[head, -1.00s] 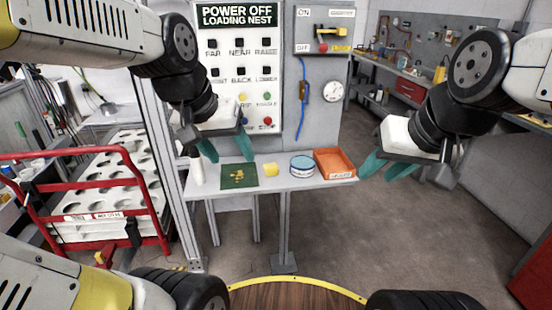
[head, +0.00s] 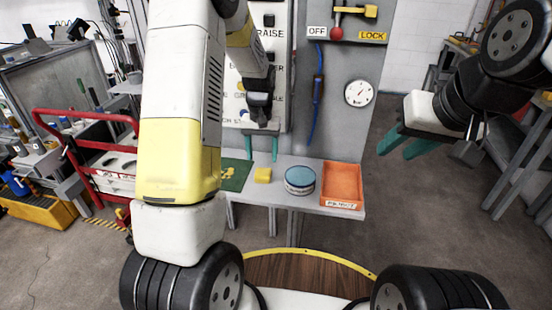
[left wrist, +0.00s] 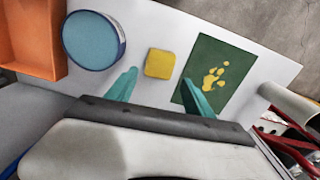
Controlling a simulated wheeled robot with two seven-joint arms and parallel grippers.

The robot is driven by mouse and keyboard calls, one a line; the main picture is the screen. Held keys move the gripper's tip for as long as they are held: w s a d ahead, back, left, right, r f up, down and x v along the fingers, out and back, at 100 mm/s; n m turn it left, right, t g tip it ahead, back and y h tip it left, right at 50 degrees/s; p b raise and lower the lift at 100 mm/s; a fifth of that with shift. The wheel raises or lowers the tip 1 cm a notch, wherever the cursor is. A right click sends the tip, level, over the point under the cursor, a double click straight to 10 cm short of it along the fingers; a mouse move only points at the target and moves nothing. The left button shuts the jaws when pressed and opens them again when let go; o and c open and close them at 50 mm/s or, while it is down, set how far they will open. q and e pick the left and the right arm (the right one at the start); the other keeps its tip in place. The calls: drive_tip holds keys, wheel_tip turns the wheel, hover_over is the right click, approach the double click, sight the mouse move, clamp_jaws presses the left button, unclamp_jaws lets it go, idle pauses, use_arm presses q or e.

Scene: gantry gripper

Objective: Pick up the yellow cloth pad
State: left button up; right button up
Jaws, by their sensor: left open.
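The yellow cloth pad (head: 263,175) lies on the white shelf table, between the green mat and the round tin. It also shows in the left wrist view (left wrist: 160,63), lying flat and uncovered. My left gripper (head: 262,148) is open and empty above the table, near the back of the pad. In the left wrist view its teal fingers (left wrist: 160,92) stand apart, with the pad beyond and between them. My right gripper (head: 402,147) is open and empty at the right, away from the table.
A green mat (left wrist: 235,62) with yellow bits lies on one side of the pad. A blue-lidded round tin (head: 300,180) and an orange tray (head: 341,184) stand on the other. A panel with switches and a gauge (head: 359,93) rises behind the table. A red cart (head: 87,145) stands left.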

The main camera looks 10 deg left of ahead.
sight(263, 172)
use_arm(q)
drive_tip(key=f, duration=0.7)
drive_tip(key=shift+s+f, duration=0.2)
drive_tip(key=shift+f, duration=0.05)
drive_tip(key=c, duration=1.1)
drive_tip(key=shift+r, duration=0.15)
drive_tip(key=shift+r, duration=0.6)
wheel_tip(263, 172, up, 2)
drive_tip(key=shift+r, duration=0.2)
drive_tip(key=s+a, duration=0.1)
drive_tip(key=s, duration=0.4)
drive_tip(key=s+a, duration=0.1)
drive_tip(key=s, duration=0.4)
drive_tip(key=s+a+r, duration=0.1)
drive_tip(key=s, duration=0.4)
drive_tip(key=shift+s+a, duration=0.1)
drive_tip(key=shift+s, duration=0.25)
